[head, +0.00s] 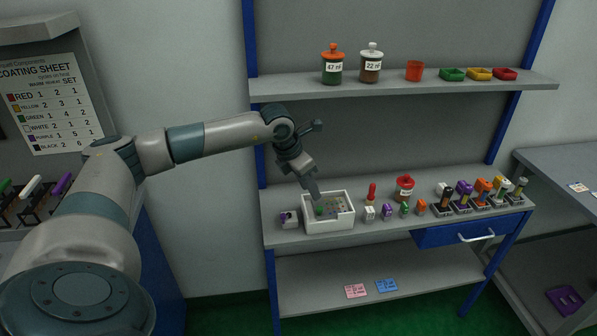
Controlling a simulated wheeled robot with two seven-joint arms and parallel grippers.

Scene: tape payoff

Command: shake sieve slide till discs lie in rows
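A white open box (331,226), which may be the sieve slide, stands on the bench shelf near its left end. Inside it a grey plate carries small coloured bits, with a small green piece (319,211) at its left. I cannot tell whether these are discs or whether they lie in rows. My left gripper (315,193) points down at the back left part of the box, its tips over or just inside it. Its fingers are too small to tell open from shut, and it hides part of the inside. My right gripper is not in view.
A small white and purple block (289,219) sits left of the box. Small coloured pieces, a red-lidded jar (404,188) and a row of coloured-topped holders (462,197) stand to its right. An upper shelf (420,85) holds jars and cups.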

